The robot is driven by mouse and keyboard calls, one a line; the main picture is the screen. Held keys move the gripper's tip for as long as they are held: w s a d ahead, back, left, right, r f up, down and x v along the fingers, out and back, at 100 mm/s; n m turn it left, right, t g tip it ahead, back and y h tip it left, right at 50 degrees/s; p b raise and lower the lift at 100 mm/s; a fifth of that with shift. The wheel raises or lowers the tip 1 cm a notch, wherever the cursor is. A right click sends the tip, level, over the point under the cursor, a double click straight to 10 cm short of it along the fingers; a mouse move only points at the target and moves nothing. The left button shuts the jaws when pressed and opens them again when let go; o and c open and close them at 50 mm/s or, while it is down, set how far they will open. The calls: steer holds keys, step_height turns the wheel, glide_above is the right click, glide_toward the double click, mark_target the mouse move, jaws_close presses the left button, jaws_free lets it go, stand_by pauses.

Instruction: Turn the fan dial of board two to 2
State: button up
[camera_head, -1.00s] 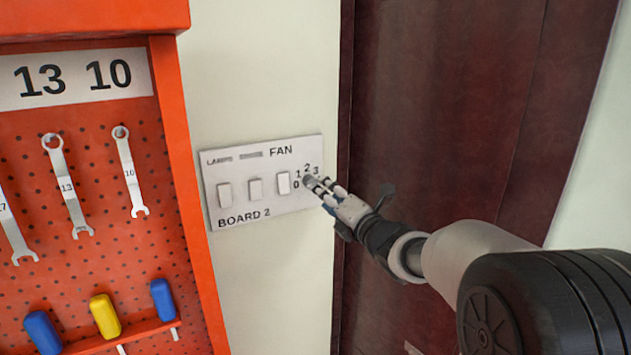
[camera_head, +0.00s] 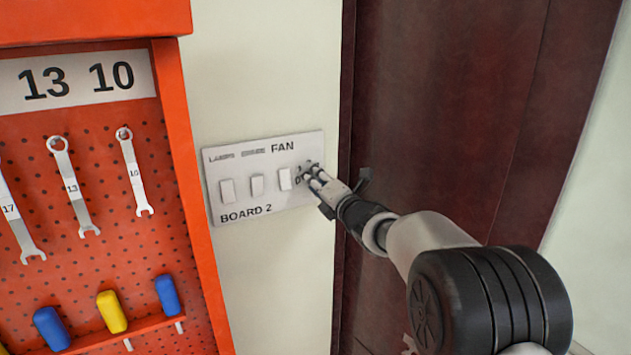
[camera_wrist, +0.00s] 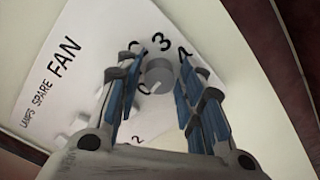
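Board two (camera_head: 238,198) is a white wall plate marked BOARD 2, with several white rockers and a fan dial at its right end. In the wrist view the dial (camera_wrist: 158,76) is a round grey knob with a small pale mark at its lower left edge. Printed numbers surround it, and a 3 reads clearly above it. My gripper (camera_head: 312,173) is at the dial and hides it in the head view. In the wrist view my gripper (camera_wrist: 160,66) is open, one blue-padded finger on each side of the knob, with gaps visible. Some numbers are partly hidden by the fingers.
An orange pegboard cabinet (camera_head: 178,190) with hanging wrenches and blue and yellow handles stands left of the board. A dark red door (camera_head: 440,110) and its frame are close on the right. Bare pale wall lies above and below the board.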

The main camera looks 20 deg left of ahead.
steer(key=c, duration=0.7)
steer(key=shift+m, duration=0.4)
steer(key=m+p, duration=0.2)
steer(key=m, duration=1.7)
steer(key=shift+f, duration=0.15)
steer(key=o, duration=1)
